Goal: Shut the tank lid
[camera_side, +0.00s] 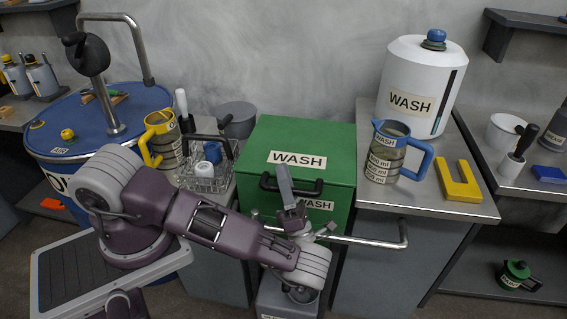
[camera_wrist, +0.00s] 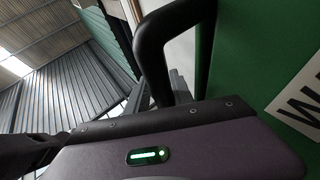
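The green tank (camera_side: 336,168) stands in the middle of the side view, with a white WASH label on top and another on its front. Its green lid (camera_side: 300,137) looks flat and level on the box; I cannot tell whether a small gap remains at its front edge. A black handle (camera_side: 312,187) is at the front of the lid, and it looms close in the wrist view (camera_wrist: 152,50). My gripper (camera_side: 285,175) is upright at the handle, its grey finger overlapping it. I cannot tell whether it touches or grasps the handle.
A steel rail (camera_side: 370,243) runs in front of the tank. To the right are a grey jug (camera_side: 384,160), a yellow bracket (camera_side: 459,184) and a white WASH canister (camera_side: 420,80). To the left are a wire basket (camera_side: 207,178), a yellow-handled jug (camera_side: 166,146) and a blue drum (camera_side: 60,135).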

